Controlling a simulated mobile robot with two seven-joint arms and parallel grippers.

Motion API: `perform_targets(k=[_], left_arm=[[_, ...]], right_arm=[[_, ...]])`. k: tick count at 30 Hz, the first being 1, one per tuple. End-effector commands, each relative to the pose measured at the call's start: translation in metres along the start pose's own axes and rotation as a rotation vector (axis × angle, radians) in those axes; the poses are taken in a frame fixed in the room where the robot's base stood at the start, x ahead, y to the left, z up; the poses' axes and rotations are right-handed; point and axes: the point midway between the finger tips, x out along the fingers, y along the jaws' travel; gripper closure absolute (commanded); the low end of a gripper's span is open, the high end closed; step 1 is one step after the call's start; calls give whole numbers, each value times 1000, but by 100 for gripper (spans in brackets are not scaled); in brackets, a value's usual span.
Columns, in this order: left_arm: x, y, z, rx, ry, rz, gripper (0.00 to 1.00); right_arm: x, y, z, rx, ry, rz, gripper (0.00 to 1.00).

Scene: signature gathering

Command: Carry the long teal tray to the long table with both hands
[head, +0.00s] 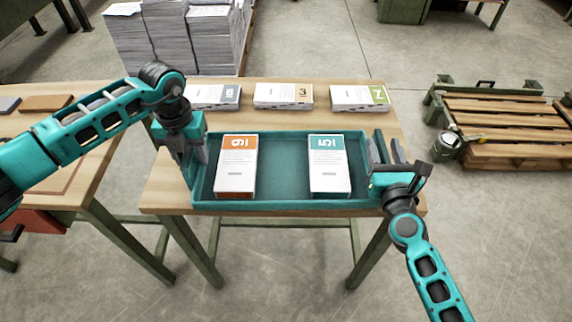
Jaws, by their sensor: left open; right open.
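The long teal tray (280,205) lies on a wooden table (160,193) in front of me. Inside it are a stack with an orange label (236,166) at the left and a stack with a teal label (330,165) at the right. My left gripper (196,175) is open at the tray's left end wall, pointing down. My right gripper (385,158) is open at the tray's right end. Its fingers stand close to that end wall; I cannot tell whether they touch it.
Behind the tray lie a grey-labelled stack (214,97), an orange-brown-labelled stack (284,95) and a green-labelled stack (359,97). Another wooden table (85,165) stands at the left. Tall paper piles (180,38) stand behind. A wooden pallet (510,130) is on the floor at the right.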

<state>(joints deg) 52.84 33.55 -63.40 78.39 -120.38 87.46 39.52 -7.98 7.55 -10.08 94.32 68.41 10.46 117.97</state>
Motion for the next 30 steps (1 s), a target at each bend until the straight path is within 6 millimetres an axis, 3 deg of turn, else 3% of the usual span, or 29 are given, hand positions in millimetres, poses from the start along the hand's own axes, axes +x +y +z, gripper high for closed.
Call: perform_targets(k=[9,24,30], left_arm=[[2,0,0,0,0,0,53],[2,0,0,-1,1,0,100],[2,0,0,-1,1,0,100]], right_arm=[[2,0,0,0,1,0,53],[2,0,0,0,0,-1,100],[2,0,0,0,0,-1,100]])
